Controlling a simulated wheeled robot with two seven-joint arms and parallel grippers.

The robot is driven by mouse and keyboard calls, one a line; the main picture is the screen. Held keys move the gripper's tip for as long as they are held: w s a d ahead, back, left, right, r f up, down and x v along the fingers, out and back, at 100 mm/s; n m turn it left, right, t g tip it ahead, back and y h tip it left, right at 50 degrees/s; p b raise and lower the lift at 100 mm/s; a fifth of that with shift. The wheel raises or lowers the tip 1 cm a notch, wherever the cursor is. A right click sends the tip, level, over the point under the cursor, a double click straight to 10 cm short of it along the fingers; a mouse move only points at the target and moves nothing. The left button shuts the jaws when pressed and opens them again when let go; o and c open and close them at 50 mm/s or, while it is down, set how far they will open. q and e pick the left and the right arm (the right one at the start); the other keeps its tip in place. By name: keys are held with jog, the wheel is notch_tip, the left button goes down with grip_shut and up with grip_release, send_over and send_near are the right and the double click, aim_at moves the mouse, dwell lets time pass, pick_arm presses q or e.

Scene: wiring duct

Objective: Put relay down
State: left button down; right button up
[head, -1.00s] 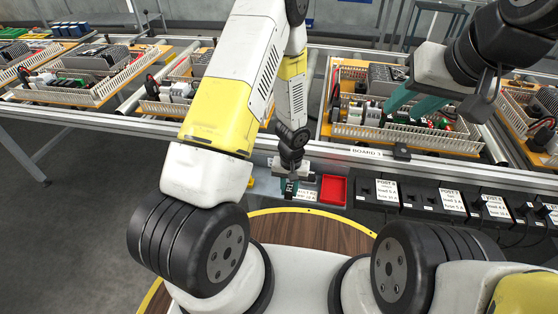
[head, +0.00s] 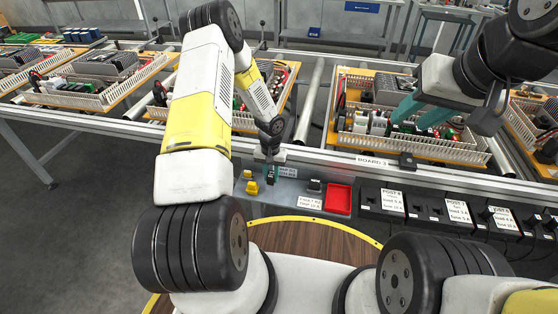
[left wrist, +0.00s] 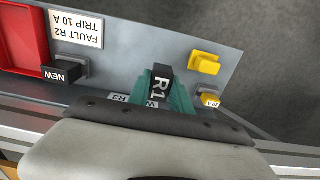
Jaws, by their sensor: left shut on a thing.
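My left gripper (head: 271,174) is over the left part of the grey shelf (head: 285,191) in front of the conveyor. In the left wrist view its green fingers (left wrist: 163,90) are shut on a black relay (left wrist: 161,82) marked R1. The relay is at or just above the shelf; I cannot tell whether it touches. A white label, partly hidden by the gripper, lies beside it. A black block marked NEW (left wrist: 66,73) stands next to the red tray (left wrist: 20,38). My right gripper (head: 419,112) is open, its teal fingers apart over the board on the conveyor.
Two yellow pieces (left wrist: 205,62) stand on the shelf beside the held relay. A label reading FAULT R2 TRIP 10 A (left wrist: 76,28) lies near the red tray. Black test posts (head: 430,206) line the rail to the right. Boards with white ducts (head: 95,90) sit on the conveyor behind.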

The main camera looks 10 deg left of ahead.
pick_arm(q)
jog(key=shift+f, duration=1.8)
jog(key=shift+f, duration=0.15)
jog(key=c, duration=1.2)
grip_release()
jog(key=shift+o, duration=0.2)
notch_tip(320, 180, up, 18)
notch_tip(320, 180, up, 14)
jog(key=t, duration=0.2)
send_over(271, 182)
jog(key=s+a, duration=0.1)
jog(key=a, duration=0.1)
jog(key=s+d+r+t+h, duration=0.1)
jog(key=s+d+r+t, duration=0.1)
jog(key=s+r, duration=0.7)
jog(key=s+d+r+t+h, duration=0.1)
jog(key=s+d+r+t, duration=0.1)
jog(key=s+r, duration=0.8)
jog(key=s, duration=0.2)
jog(key=shift+s+d, duration=0.2)
jog(key=shift+s, duration=0.15)
